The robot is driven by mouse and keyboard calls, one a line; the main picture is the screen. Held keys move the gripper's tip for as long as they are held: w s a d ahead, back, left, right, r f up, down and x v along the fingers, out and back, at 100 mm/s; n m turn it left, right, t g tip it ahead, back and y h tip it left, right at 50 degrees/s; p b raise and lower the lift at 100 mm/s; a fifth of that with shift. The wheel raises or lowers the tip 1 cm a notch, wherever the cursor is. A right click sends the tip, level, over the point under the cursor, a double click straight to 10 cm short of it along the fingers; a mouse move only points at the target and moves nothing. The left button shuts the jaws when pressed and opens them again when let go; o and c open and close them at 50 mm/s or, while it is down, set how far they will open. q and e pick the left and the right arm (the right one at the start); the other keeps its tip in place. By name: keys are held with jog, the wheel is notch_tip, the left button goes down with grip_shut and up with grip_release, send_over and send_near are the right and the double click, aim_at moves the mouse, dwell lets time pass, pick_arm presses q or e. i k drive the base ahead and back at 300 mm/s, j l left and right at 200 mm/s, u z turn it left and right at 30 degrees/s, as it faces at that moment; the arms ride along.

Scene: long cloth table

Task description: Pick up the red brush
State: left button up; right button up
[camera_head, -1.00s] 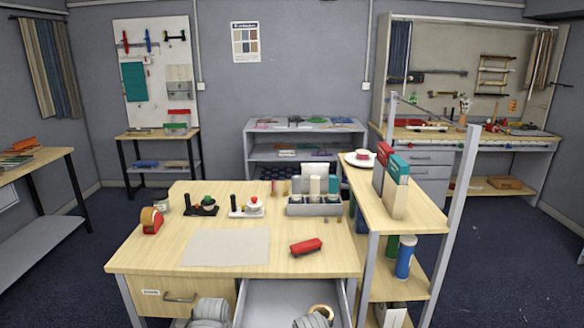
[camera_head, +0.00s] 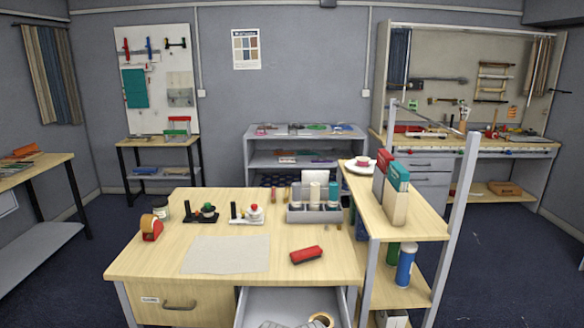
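The red brush (camera_head: 306,255) is a small red block with a dark underside. It lies on the wooden table (camera_head: 150,262) near the front right, to the right of a pale cloth sheet (camera_head: 226,254). Nothing touches it from above. Neither of my grippers can be made out in the head view. A small grey shape shows at the bottom edge, at the open drawer, but I cannot tell what it is.
An open drawer (camera_head: 262,300) juts out below the brush and holds a tape roll (camera_head: 321,319). A grey caddy (camera_head: 314,214) stands behind the brush. A wooden shelf unit (camera_head: 420,229) rises at the right. A red tape dispenser (camera_head: 151,228) stands at the left.

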aim_at(310, 254)
jog(key=i+j, duration=0.15)
jog(key=i, duration=0.55)
jog(key=l+z, duration=0.35)
jog(key=z, duration=0.2)
jog(key=l+z, duration=0.1)
jog(key=z, duration=0.25)
jog(key=i+j+z, duration=0.15)
jog(key=i+j, duration=0.05)
